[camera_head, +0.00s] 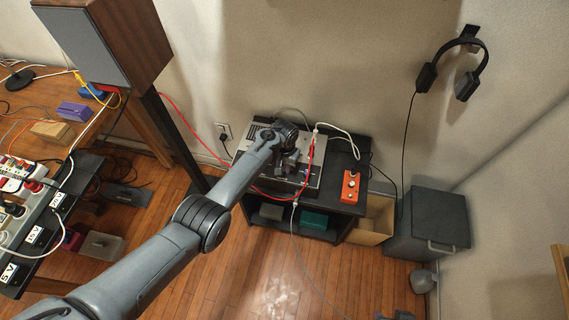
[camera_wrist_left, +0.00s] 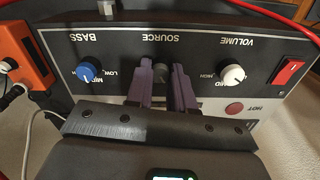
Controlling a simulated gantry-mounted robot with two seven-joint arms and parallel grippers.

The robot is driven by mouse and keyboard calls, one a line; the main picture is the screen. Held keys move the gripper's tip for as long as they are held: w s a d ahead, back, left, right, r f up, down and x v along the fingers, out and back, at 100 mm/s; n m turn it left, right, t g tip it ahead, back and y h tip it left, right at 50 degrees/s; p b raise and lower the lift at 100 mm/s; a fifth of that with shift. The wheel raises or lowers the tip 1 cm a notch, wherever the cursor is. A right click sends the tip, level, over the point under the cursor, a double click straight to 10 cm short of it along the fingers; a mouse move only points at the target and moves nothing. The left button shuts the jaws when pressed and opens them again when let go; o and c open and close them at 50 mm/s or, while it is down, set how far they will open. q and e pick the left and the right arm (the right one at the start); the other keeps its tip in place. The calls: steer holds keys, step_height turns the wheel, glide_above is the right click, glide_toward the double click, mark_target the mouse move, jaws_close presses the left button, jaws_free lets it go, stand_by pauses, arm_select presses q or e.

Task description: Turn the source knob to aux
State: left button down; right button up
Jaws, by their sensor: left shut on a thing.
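The amplifier (camera_head: 309,181) sits on a black stand, partly hidden by my left arm. Its front panel (camera_wrist_left: 205,85) appears upside down in the left wrist view. The grey source knob (camera_wrist_left: 160,75) is under the SOURCE label at the panel's middle. My left gripper (camera_wrist_left: 162,88) has its two purple fingers on either side of this knob, shut on it. The fingers hide its sides and the markings around it, so its setting cannot be read. In the head view my left gripper (camera_head: 289,167) is at the amplifier's front. My right gripper is not in view.
A blue-capped bass knob (camera_wrist_left: 87,71) and a white knob (camera_wrist_left: 233,75) flank the fingers. A red switch (camera_wrist_left: 289,71) is at the panel's right. An orange box (camera_head: 351,187) stands beside the amplifier. A red cable (camera_head: 311,155) and white cables run close to my gripper.

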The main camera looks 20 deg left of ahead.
mark_target(284, 168)
arm_select(q)
steer(key=m, duration=0.3)
steer(key=shift+m, duration=1.1)
steer(key=c, duration=1)
jaws_free()
steer(key=shift+r+p, duration=3.15)
steer(key=shift+r, duration=2.2)
